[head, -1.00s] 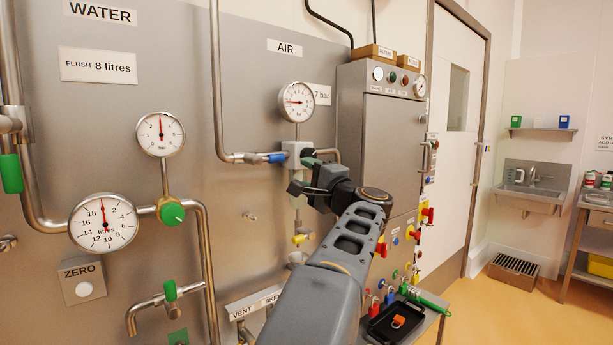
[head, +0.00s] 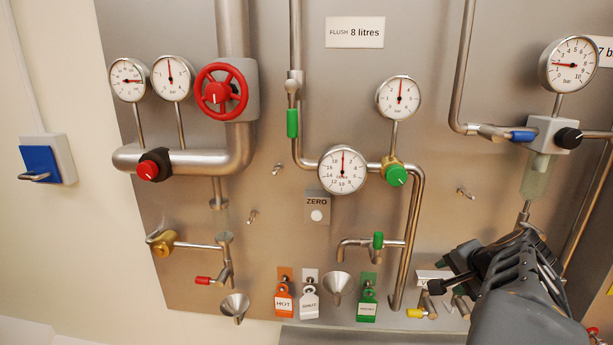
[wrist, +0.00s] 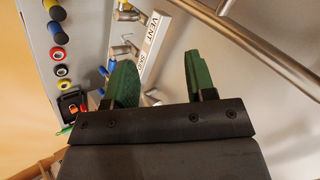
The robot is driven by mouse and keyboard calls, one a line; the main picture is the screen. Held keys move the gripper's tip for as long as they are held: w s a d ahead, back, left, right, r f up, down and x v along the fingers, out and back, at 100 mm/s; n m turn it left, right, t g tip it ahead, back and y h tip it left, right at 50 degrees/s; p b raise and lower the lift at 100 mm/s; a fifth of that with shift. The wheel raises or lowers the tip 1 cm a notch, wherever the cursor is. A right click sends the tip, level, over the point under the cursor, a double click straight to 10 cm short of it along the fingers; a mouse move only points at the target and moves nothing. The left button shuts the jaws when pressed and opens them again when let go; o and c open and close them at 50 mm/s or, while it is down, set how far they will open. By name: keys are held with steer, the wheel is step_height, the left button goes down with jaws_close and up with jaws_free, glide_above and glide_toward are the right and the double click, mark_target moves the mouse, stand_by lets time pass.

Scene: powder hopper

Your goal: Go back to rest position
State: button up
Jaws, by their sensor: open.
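My gripper (wrist: 157,80) shows in the wrist view with its two green-padded fingers spread apart and nothing between them. In the head view my arm reaches in from the lower right, with the gripper end (head: 440,270) in front of the lower right of the steel panel (head: 270,235). The fingertips are small and partly hidden there. In the wrist view the VENT/SKIP label strip (wrist: 155,45) lies beyond the fingers, and I see no contact with it.
The panel carries a red handwheel (head: 221,91), a litre gauge (head: 342,169), a green knob (head: 397,176) and an air gauge (head: 569,65). Coloured tags (head: 285,300) hang along its lower edge. A steel pipe (wrist: 270,55) crosses the wrist view's upper right, near the fingers.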

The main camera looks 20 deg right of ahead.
steer(key=a+n+g+y+p, duration=0.1)
steer(key=a+n+g+p, duration=0.3)
steer(key=a+n, duration=1.2)
steer(key=s+a+p, duration=0.1)
steer(key=a+p, duration=0.3)
steer(key=a, duration=0.8)
steer(key=shift+f+g+p, duration=0.2)
steer(key=shift+g+p, duration=0.1)
steer(key=shift+p, duration=0.1)
steer(key=shift+c, duration=0.6)
